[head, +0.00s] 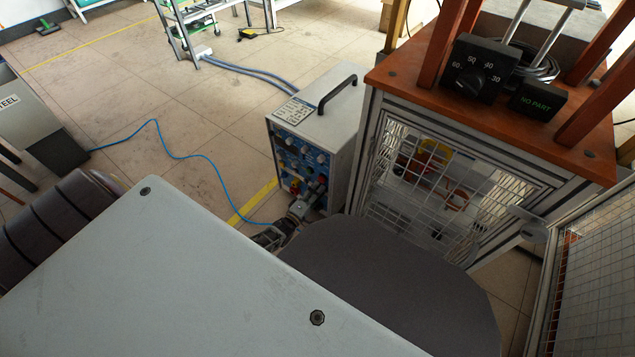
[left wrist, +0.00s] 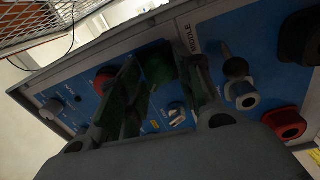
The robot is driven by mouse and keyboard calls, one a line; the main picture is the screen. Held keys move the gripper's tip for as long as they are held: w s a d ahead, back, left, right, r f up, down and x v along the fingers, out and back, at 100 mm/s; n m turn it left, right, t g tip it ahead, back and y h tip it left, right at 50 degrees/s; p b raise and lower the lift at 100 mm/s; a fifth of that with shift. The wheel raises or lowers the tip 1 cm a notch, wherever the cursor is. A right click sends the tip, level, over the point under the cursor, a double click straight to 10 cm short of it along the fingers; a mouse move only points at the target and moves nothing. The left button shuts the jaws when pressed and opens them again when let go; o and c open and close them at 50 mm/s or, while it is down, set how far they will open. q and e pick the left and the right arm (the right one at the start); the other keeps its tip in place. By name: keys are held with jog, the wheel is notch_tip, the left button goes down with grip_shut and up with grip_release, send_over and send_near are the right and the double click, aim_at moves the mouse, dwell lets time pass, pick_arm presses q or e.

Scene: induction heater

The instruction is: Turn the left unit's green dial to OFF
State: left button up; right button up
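The unit (head: 338,99) is a pale box with a black top handle and a blue front panel of knobs and sockets. It stands on the floor left of the framed bench. My left gripper (head: 314,190) reaches the lower part of that panel. In the left wrist view, the green dial (left wrist: 158,65) sits between the two fingers of my left gripper (left wrist: 160,78), which are partly spread. One finger is on each side of it, very close. I cannot tell whether they touch it. The dial's pointer and OFF mark cannot be made out. My right gripper is not in view.
In the wrist view, a red socket (left wrist: 285,123), a grey connector (left wrist: 242,94) and a small white switch (left wrist: 177,115) are near the fingers. The orange-topped bench (head: 395,75) with a mesh front stands right of the unit. A blue cable (head: 190,157) lies on open floor.

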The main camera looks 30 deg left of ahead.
pick_arm(q)
jog(key=shift+o, duration=1)
jog(key=shift+d, duration=0.15)
jog(key=shift+s+f, duration=0.1)
jog(key=shift+s, duration=0.15)
jog(key=s+a, duration=0.1)
jog(key=s, duration=1)
jog(key=shift+s+f, duration=0.25)
jog(key=shift+f, duration=0.05)
